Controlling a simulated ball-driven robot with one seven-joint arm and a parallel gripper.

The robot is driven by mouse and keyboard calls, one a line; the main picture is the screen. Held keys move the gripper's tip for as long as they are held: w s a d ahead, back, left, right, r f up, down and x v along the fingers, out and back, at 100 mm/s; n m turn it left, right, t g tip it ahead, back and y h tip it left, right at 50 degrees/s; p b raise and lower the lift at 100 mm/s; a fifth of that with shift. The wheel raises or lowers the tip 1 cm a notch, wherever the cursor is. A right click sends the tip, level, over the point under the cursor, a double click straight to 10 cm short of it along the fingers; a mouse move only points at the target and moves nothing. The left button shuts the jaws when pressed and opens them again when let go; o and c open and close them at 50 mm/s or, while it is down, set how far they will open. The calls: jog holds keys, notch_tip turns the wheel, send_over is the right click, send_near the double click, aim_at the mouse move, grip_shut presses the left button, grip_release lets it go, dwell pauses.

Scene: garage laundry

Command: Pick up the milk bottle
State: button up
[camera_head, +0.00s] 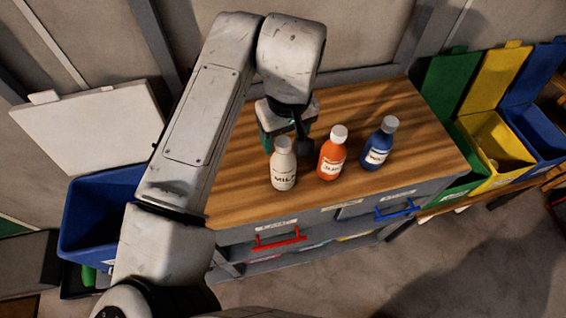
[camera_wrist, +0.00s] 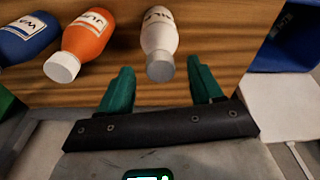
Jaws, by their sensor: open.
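In the wrist view, the milk bottle (camera_wrist: 159,40) lies ahead of the gap between my green fingers. My gripper (camera_wrist: 162,88) is open, with nothing between the fingers. In the head view, my gripper (camera_head: 287,135) is behind the milk bottle, partly hidden by it. I cannot tell whether they touch.
An orange juice bottle (camera_head: 332,156) and a blue water bottle (camera_head: 379,147) stand to the right on the wooden top (camera_head: 425,150). Drawers with a red handle (camera_head: 280,239) and a blue handle (camera_head: 397,210) are below. Colored bins stand on both sides.

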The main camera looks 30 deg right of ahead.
aim_at(284, 142)
jog(key=shift+w+f, duration=0.2)
jog(key=shift+f, duration=1.3)
grip_shut()
jog(key=shift+r, duration=0.1)
